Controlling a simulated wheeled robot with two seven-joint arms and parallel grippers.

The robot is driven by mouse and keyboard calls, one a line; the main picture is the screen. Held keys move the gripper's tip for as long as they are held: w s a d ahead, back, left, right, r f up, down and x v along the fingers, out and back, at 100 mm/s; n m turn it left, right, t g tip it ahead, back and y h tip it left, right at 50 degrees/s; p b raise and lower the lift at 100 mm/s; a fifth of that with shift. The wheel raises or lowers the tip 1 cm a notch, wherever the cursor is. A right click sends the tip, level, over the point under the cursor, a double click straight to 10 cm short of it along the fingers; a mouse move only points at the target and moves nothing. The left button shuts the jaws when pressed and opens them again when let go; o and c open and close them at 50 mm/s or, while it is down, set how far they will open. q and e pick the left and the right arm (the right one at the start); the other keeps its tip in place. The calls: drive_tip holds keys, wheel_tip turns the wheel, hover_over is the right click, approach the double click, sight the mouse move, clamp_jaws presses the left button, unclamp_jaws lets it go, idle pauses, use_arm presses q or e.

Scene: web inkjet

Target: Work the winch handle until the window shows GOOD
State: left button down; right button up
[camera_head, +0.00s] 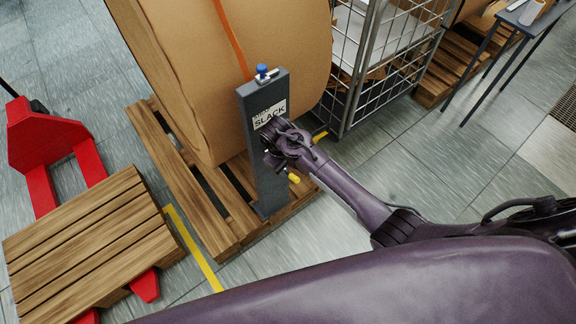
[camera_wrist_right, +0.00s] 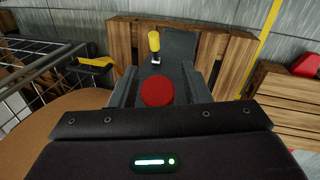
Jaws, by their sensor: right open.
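The winch post (camera_head: 266,110) is a dark grey upright with an orange strap (camera_head: 231,38) running up from behind it. Its window (camera_head: 269,114) reads SLACK. My right gripper (camera_head: 279,150) is open in front of the post, just below the window, and hides part of the winch. A yellow grip (camera_head: 294,178) shows just below the gripper, and in the right wrist view (camera_wrist_right: 154,42). A second yellow piece (camera_head: 320,136) sticks out to the right, also in the wrist view (camera_wrist_right: 97,62). A red disc (camera_wrist_right: 158,92) is centred before the gripper. Contact cannot be told.
A big brown roll (camera_head: 235,70) stands on a wooden pallet (camera_head: 195,200) behind the post. A wire cage (camera_head: 372,60) is to the right. A red pallet jack (camera_head: 45,140) with a wooden pallet (camera_head: 85,250) is at left. A blue knob (camera_head: 261,70) tops the post.

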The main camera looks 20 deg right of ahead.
clamp_jaws()
idle(0.4)
